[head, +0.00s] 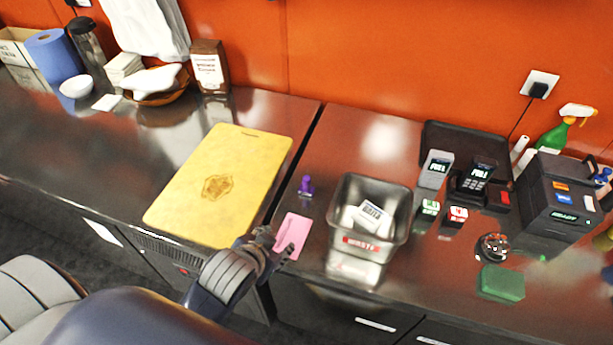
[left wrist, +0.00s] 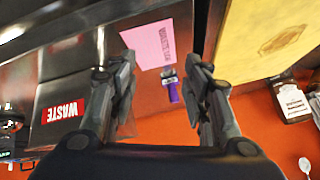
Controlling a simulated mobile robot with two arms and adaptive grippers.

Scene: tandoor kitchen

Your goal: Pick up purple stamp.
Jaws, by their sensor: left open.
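The small purple stamp (head: 306,185) stands on the dark counter between the yellow board and the waste bin. In the left wrist view the purple stamp (left wrist: 172,88) shows between my open fingers, nearer the right one and apart from both. My left gripper (head: 270,243) is at the counter's front edge, in front of the stamp, by the pink paper. It also shows in the left wrist view (left wrist: 160,85), open and empty. My right gripper is in neither view.
A pink paper (head: 292,236) lies between my left gripper and the stamp. The yellow board (head: 190,190) is to the left. A metal waste bin (head: 343,232) stands close on the right. Card readers (head: 435,170) and a green sponge (head: 501,283) are farther right.

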